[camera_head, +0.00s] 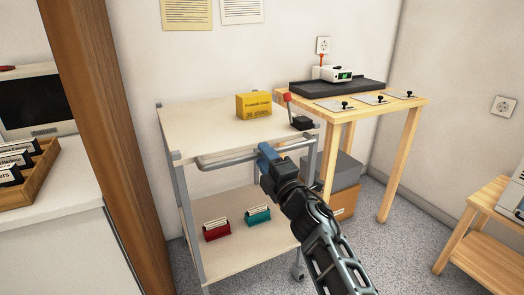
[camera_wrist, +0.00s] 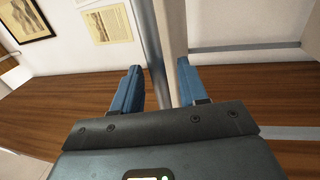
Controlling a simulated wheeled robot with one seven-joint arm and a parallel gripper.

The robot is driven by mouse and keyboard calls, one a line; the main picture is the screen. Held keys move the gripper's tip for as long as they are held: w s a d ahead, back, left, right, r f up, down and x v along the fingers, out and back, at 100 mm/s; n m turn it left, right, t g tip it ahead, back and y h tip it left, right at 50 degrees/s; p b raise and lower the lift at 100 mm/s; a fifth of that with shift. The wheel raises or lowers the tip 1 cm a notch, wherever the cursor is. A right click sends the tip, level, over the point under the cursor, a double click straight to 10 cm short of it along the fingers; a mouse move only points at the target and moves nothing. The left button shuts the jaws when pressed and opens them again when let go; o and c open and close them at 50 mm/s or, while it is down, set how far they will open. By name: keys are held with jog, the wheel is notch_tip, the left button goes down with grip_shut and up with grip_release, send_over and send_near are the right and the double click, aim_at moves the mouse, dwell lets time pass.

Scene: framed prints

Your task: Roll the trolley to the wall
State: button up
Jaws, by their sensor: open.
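The trolley (camera_head: 215,129) is a two-shelf cart with a pale top, grey legs and a metal push handle (camera_head: 225,161) along its near side. It stands near the back wall (camera_head: 290,30); any gap behind it is hard to judge. My gripper (camera_head: 266,153) is at the handle's middle, its blue fingers open. In the wrist view, a grey bar (camera_wrist: 155,50) runs between the two open fingers (camera_wrist: 159,68). The jaws are not closed on it.
A yellow box (camera_head: 254,105) and a red-knobbed lever device (camera_head: 298,120) sit on the top shelf. Red (camera_head: 216,229) and teal (camera_head: 258,216) holders sit below. A wooden table (camera_head: 416,103) stands right, a brown post (camera_head: 110,140) left. Floor (camera_head: 400,250) is clear at right.

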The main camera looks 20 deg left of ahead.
jog(key=shift+p+v, duration=1)
jog(key=shift+v, duration=1.75)
